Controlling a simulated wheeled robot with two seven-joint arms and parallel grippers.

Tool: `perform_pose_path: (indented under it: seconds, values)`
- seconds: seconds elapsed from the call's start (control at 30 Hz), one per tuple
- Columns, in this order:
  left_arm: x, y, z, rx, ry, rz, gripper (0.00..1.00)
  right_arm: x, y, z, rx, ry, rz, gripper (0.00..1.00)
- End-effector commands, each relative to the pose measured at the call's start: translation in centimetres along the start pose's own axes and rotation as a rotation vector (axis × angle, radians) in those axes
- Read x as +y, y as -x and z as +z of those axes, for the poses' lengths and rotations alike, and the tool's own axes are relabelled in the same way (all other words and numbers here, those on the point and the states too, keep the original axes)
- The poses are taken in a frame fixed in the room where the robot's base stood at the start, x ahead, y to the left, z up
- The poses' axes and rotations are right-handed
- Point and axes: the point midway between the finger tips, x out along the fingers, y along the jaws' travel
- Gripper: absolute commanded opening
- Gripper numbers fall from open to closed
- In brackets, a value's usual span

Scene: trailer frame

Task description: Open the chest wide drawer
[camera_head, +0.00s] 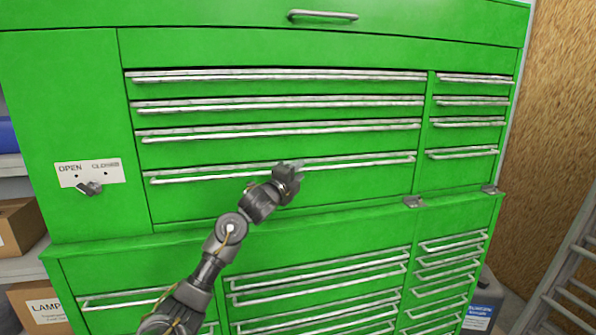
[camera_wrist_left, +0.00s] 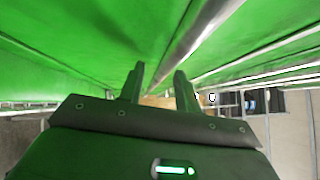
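A green tool chest (camera_head: 60,110) fills the head view. Its upper middle part has several wide drawers with long silver bar handles, all flush with the front. The lowest wide drawer (camera_head: 200,200) of that part has its handle (camera_head: 370,161) in front of my left gripper (camera_head: 292,167). In the left wrist view the two fingers (camera_wrist_left: 159,80) stand apart with nothing clearly clamped. A silver bar handle (camera_wrist_left: 200,35) runs diagonally close by the fingertips; I cannot tell whether it lies between them. My right gripper is not in view.
A narrow drawer column (camera_head: 465,130) stands right of the wide drawers. A lower cabinet (camera_head: 200,262) with more drawers is below. A lock plate (camera_head: 90,172) is on the left. Cardboard boxes (camera_head: 18,225) sit at far left; a ladder (camera_head: 570,270) stands at far right.

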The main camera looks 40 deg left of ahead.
Motion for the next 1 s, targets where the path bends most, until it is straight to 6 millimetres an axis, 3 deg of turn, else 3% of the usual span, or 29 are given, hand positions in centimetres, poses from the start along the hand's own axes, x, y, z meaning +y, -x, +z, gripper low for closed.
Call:
perform_pose_path:
  seconds: [0.2, 0.47, 0.83, 1.0]
  values:
    - [0.1, 0.0, 0.0, 0.001, 0.0, 0.0, 0.33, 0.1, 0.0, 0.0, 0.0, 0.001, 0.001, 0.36]
    - [0.1, 0.0, -0.1, 0.001, 0.001, 0.0, 0.01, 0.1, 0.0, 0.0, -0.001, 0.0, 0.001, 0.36]
    - [0.1, 0.0, -0.3, 0.003, 0.001, 0.0, 0.0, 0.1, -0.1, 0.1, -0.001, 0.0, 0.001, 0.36]
    - [-0.1, 0.1, -2.2, 0.02, 0.004, -0.001, 0.0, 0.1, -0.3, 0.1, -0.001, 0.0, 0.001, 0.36]
